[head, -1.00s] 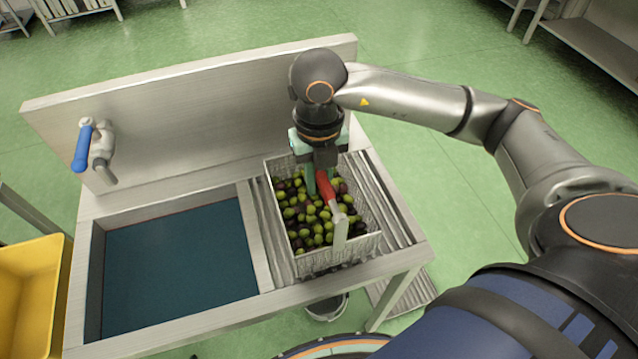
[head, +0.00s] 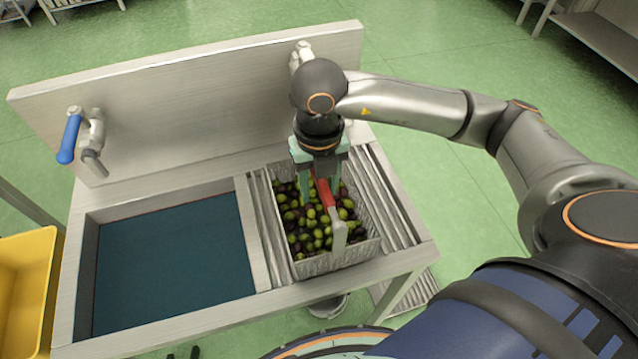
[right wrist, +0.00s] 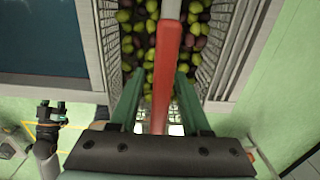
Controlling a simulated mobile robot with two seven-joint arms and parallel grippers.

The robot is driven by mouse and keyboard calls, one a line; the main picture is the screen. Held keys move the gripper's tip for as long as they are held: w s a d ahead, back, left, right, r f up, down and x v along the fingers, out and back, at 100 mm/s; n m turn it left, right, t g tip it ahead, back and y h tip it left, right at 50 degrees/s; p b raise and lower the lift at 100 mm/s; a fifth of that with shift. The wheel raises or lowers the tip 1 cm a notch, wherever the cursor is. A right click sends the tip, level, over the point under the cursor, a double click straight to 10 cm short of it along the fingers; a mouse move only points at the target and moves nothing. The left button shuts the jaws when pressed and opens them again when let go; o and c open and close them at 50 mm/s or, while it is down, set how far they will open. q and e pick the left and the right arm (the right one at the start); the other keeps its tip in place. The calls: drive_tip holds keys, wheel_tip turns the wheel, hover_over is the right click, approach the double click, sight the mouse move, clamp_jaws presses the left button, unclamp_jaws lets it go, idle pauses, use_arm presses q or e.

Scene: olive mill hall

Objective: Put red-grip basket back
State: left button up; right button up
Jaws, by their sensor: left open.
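The red-grip basket is a wire basket (head: 330,262) full of green and dark olives, standing on the ribbed drainboard (head: 385,205) right of the sink basin. Its handle stands up over the olives with a red grip (head: 325,193); the grip also shows in the right wrist view (right wrist: 167,70). My right gripper (head: 319,188) points down over the basket, its fingers open on either side of the red grip, with gaps visible in the right wrist view (right wrist: 160,92). My left gripper (right wrist: 52,110) is open and empty, low at the left there; only dark tips (head: 182,354) show at the head view's bottom edge.
The sink basin (head: 170,262) with a dark blue-green bottom lies left of the basket. A blue-handled tap (head: 72,138) is on the metal backsplash (head: 190,100), and another tap (head: 301,52) is behind my right wrist. A yellow bin (head: 28,285) stands at the left.

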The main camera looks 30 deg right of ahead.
drive_tip(key=shift+r, duration=0.25)
wheel_tip(320, 180, up, 12)
drive_tip(key=shift+f+p, duration=0.1)
drive_tip(key=shift+p, duration=0.75)
